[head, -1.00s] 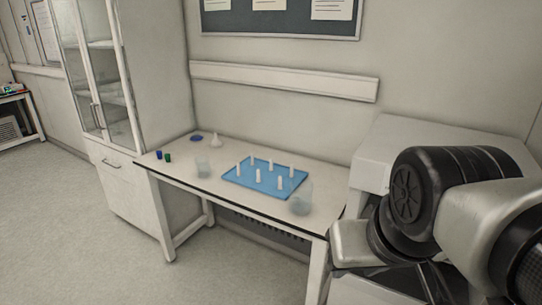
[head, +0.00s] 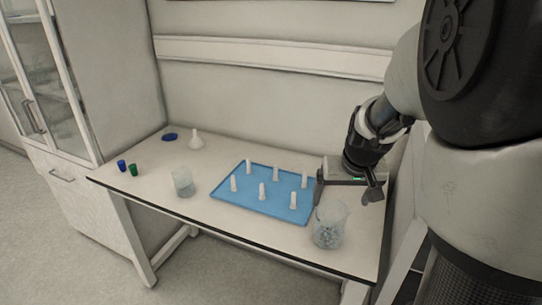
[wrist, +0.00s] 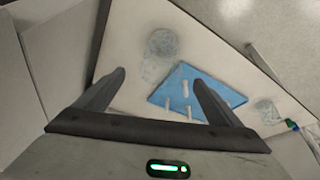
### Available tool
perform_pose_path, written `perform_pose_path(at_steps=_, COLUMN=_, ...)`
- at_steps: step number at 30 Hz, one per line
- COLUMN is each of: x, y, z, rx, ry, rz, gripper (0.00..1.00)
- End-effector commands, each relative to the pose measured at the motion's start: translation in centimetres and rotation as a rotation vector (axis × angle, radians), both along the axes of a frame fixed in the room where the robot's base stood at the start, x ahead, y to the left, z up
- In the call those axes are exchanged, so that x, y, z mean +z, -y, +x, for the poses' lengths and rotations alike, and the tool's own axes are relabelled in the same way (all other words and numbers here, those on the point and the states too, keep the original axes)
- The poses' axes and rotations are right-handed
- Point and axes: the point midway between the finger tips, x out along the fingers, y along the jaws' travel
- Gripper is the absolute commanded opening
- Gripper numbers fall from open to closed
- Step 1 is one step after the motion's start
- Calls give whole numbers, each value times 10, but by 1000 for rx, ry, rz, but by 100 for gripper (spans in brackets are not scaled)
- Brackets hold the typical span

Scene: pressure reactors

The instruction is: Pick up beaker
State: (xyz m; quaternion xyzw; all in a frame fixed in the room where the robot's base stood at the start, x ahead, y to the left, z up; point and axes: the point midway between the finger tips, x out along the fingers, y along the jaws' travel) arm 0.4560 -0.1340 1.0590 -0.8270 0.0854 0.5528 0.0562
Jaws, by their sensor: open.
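A larger clear glass beaker (head: 330,228) stands upright at the right front of the table, by the corner of the blue tray. It also shows in the wrist view (wrist: 160,54), beyond and between my fingertips. A smaller clear beaker (head: 183,183) stands left of the tray, and it shows at the right in the wrist view (wrist: 267,110). My gripper (head: 345,197) is open and empty, above the table's right end, just behind and above the larger beaker. In the wrist view its two fingers (wrist: 160,78) are spread wide, with no visible contact with the glass.
A blue tray (head: 225,194) with several white upright pegs lies mid-table. A white funnel-like piece (head: 196,140), a blue dish (head: 170,137), and a blue (head: 122,165) and a green (head: 133,170) small cup are at the left. A wall rail (head: 270,56) runs behind. Table front centre is clear.

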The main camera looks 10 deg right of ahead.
Motion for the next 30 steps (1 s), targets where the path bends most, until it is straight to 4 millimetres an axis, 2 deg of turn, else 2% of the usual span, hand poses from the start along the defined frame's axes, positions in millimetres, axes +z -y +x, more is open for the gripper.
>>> perform_pose_path(at_steps=6, x=-46, y=4, z=15, rx=-1, ry=-7, rz=1, gripper=88)
perform_pose_path(at_steps=12, x=-84, y=7, z=31, rx=0, ry=-5, rz=0, gripper=88)
perform_pose_path(at_steps=15, x=-96, y=8, z=36, rx=0, ry=-4, rz=0, gripper=88)
perform_pose_path(at_steps=22, x=-109, y=9, z=42, rx=1, ry=-2, rz=0, gripper=88)
perform_pose_path(at_steps=30, x=-147, y=12, z=53, rx=-1, ry=-4, rz=1, gripper=88)
